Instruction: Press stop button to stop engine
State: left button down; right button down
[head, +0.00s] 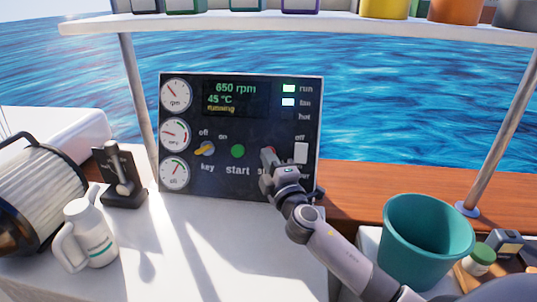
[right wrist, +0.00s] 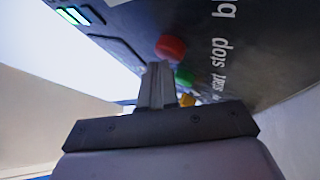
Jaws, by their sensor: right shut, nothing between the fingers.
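The control panel (head: 240,120) stands upright on the white counter, with its screen reading 650 rpm, 45 °C and "running". My right gripper (head: 267,153) is shut and empty in front of the panel and hides most of the red stop button. In the right wrist view the red stop button (right wrist: 170,47) shows just beyond the closed fingertips (right wrist: 160,68); I cannot tell whether they touch. The green start button (head: 238,151) is left of the gripper, and the yellow key (head: 204,149) is further left, between "off" and "on". My left gripper is not in view.
A white rocker switch (head: 301,152) sits right of the gripper. The run light (head: 289,88) and fan light (head: 288,102) are lit. A throttle lever (head: 122,178), a white jug (head: 90,235) and a teal bucket (head: 428,240) stand around. A shelf (head: 300,22) with tins runs above.

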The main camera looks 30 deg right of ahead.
jog(key=shift+w+d+f+b, duration=0.3)
jog(key=shift+w+d+b, duration=0.05)
jog(key=shift+w+b, duration=0.1)
dwell(0.6)
jog(key=shift+s+a+r, duration=0.1)
jog(key=shift+s, duration=0.05)
jog(key=shift+s+a+r+p, duration=0.4)
jog(key=shift+s+a+p, duration=0.15)
jog(key=shift+s+p, duration=0.2)
jog(key=s+a+r+p, duration=0.1)
jog(key=s, duration=0.1)
jog(key=s+a+r+p, duration=0.1)
jog(key=shift+s+a, duration=0.35)
jog(key=shift+a, duration=0.05)
dwell(0.9)
